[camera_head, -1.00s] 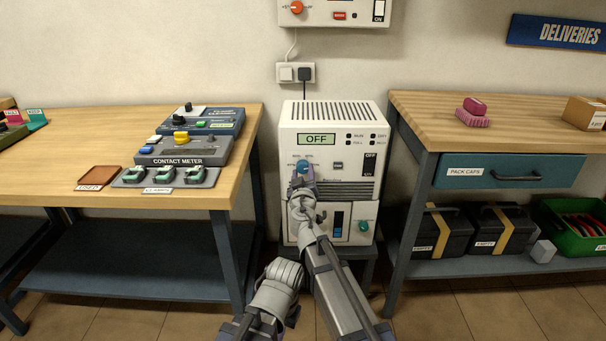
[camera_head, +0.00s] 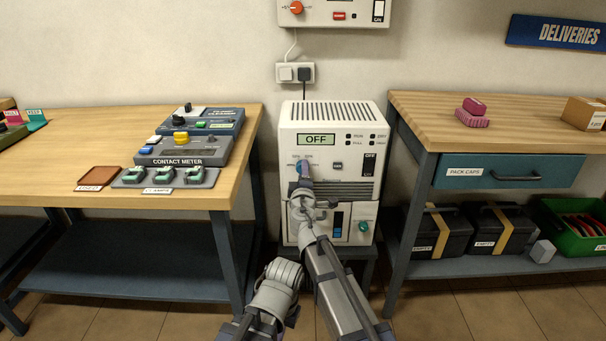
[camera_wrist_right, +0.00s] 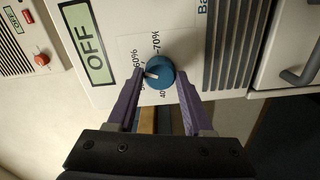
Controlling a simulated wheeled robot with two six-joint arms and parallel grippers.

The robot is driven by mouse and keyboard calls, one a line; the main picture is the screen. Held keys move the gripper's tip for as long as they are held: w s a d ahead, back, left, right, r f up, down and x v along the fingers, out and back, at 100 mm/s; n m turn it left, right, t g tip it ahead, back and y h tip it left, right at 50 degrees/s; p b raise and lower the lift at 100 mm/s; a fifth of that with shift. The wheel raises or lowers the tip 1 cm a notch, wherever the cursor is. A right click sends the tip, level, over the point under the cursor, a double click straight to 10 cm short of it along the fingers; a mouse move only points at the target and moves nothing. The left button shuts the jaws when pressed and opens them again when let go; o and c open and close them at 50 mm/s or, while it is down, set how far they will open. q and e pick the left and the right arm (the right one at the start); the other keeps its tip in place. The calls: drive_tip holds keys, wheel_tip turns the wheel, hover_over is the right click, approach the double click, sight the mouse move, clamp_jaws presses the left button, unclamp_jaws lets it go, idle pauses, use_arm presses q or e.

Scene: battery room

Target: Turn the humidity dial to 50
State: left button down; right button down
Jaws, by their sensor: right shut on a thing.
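The blue humidity dial (camera_head: 302,166) is on the front of the white cabinet (camera_head: 330,117), below its display reading OFF (camera_head: 317,139). In the right wrist view the dial (camera_wrist_right: 160,73) has a white pointer mark, directed toward the left side between the 60% label and a partly hidden label beneath it. Labels 60%, 70% and a partly covered 40 show around it. My right gripper (camera_wrist_right: 160,78) is shut on the dial, one purple finger on each side. In the head view the gripper (camera_head: 303,180) partly covers the dial.
A teal knob (camera_head: 363,226) sits lower on the cabinet front. A wooden table with the contact meter (camera_head: 180,160) stands left; a bench with a blue drawer (camera_head: 508,171) stands right. The arm's approach in front of the cabinet is clear.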

drive_tip(key=n, duration=1)
drive_tip(key=shift+n, duration=0.5)
drive_tip(key=shift+c, duration=1.5)
unclamp_jaws()
drive_tip(key=shift+s, duration=0.1)
use_arm(q)
drive_tip(key=shift+s+a, duration=0.65)
drive_tip(key=shift+s, duration=0.2)
use_arm(e)
drive_tip(key=s, duration=0.7)
drive_tip(key=shift+s, duration=0.35)
